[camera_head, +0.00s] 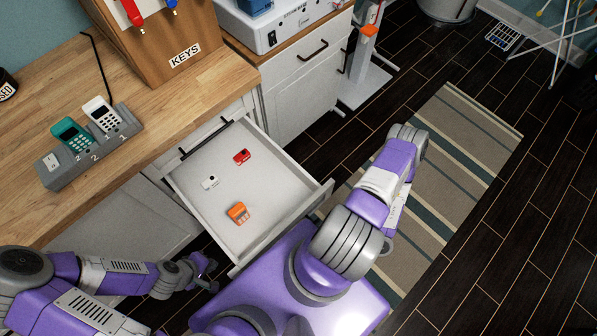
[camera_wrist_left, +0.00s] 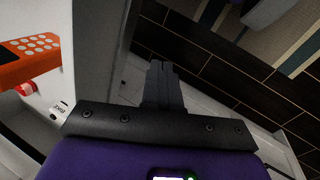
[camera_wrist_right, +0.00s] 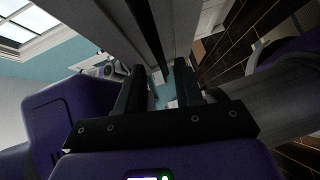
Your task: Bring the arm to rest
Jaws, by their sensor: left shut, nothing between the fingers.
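My left gripper (camera_head: 208,272) is low beside the open drawer, off its front left corner in the head view, outside and apart from the drawer contents. Its two fingers (camera_wrist_left: 165,85) are together with nothing between them in the left wrist view. My right arm (camera_head: 378,195) reaches out over the striped rug; its gripper does not show in the head view. In the right wrist view the right gripper's fingers (camera_wrist_right: 158,88) stand apart with nothing held between them.
The open drawer (camera_head: 268,190) holds an orange item (camera_head: 238,213), a red item (camera_head: 242,156) and a white item (camera_head: 210,182). The wooden counter (camera_head: 150,150) bears a grey phone dock (camera_head: 62,177) with a teal and a white phone. The rug (camera_head: 440,180) is clear on the right.

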